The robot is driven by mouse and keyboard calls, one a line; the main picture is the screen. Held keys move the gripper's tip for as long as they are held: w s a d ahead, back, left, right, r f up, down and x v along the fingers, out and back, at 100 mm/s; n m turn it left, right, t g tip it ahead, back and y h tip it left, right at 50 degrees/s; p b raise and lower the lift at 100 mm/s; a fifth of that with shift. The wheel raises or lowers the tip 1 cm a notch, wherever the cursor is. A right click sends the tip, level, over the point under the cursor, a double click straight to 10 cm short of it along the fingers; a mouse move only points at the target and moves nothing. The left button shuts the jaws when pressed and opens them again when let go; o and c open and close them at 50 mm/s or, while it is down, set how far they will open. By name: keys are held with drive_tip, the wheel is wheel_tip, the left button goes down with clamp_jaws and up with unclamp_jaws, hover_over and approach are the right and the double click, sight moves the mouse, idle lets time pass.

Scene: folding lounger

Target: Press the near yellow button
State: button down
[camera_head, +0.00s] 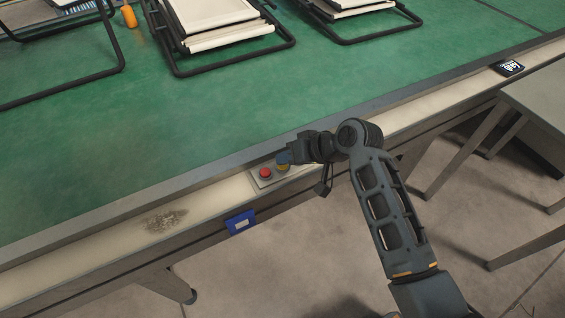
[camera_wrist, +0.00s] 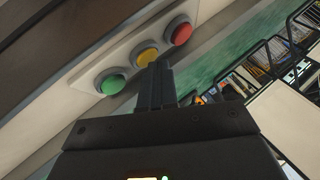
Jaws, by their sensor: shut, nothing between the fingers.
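The yellow button (camera_wrist: 146,56) sits between the green button (camera_wrist: 113,83) and the red button (camera_wrist: 180,33) on a pale panel (camera_wrist: 101,67) in the wrist view. In the head view the yellow button (camera_head: 282,167) is partly covered by my gripper (camera_head: 283,157), and the red button (camera_head: 265,173) shows to its left. The green button is hidden there behind my arm. My gripper is shut and empty; its fingertips (camera_wrist: 158,68) lie at the yellow button's lower right edge in the wrist view. I cannot tell whether they touch it.
The panel is set in the pale front ledge (camera_head: 215,195) of a green-topped work table (camera_head: 200,120). Black-framed folding loungers (camera_head: 225,40) stand farther back. A blue box (camera_head: 240,222) hangs on the ledge front. A grey table (camera_head: 540,105) stands at right.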

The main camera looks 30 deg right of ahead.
sight(287, 166)
drive_tip(key=shift+r+p, duration=0.8)
drive_tip(key=shift+p, duration=0.1)
wheel_tip(287, 166, up, 5)
drive_tip(key=p, duration=0.4)
drive_tip(key=shift+p, duration=0.3)
drive_tip(key=shift+s, duration=0.1)
idle(0.5)
